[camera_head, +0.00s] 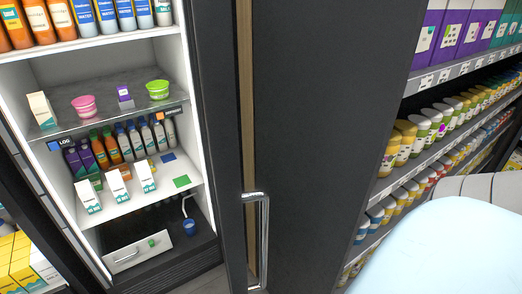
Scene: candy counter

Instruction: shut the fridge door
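The fridge (110,50) stands at the left, with its lit white interior and stocked shelves in plain sight. The large dark panel at its right side, in the middle of the view, appears to be the fridge door (325,120), standing open. A metal bar handle (264,240) is on the lower left part of this panel, beside a tan vertical strip (246,110). The top and bottom of the door are cut off by the frame. Neither of my grippers is in view.
Cartons, bottles and tubs fill the fridge shelves, above a white-fronted drawer (135,255). A shelf rack (455,75) with purple boxes and rows of bottles stands right of the door. Yellow cartons (22,265) are at the lower left.

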